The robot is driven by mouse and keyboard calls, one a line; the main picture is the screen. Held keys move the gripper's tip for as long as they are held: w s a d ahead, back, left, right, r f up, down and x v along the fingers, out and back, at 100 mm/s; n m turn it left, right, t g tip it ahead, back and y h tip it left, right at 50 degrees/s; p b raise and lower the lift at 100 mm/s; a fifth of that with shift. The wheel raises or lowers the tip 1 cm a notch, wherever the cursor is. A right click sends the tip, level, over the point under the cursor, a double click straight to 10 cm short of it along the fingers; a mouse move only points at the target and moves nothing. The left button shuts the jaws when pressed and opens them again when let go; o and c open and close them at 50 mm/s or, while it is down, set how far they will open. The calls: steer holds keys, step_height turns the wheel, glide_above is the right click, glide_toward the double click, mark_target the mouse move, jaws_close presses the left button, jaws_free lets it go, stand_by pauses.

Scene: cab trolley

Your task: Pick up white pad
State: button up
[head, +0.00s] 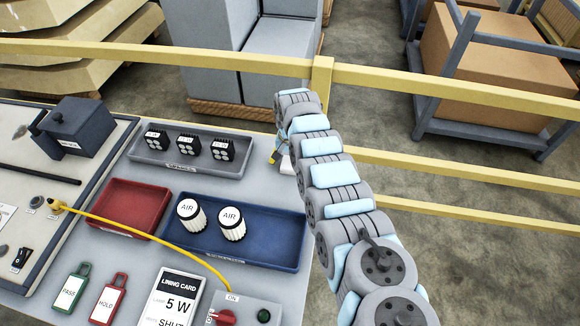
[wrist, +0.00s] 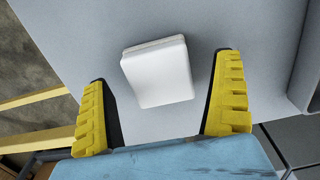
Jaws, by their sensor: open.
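The white pad (wrist: 158,72) is a small rounded square block lying on the grey trolley top (wrist: 220,20) in the wrist view. My gripper (wrist: 168,105) is open, with its two yellow ribbed fingers on either side of the pad's near part. The pad sits between and partly beyond the fingertips, and I see no contact. In the head view a small white part of the pad (head: 286,165) shows beside my gripper at the trolley's right edge. My arm hides most of the gripper there.
A grey tray (head: 143,153) with several black blocks lies left of my gripper. A blue tray (head: 270,250) with two white AIR filters and an empty red tray (head: 125,205) lie nearer. A yellow cable (head: 150,237) crosses the trolley. Yellow rails (head: 440,173) run beyond.

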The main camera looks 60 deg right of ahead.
steer(key=shift+f, duration=0.5)
steer(key=c, duration=1.3)
steer(key=shift+r, duration=0.15)
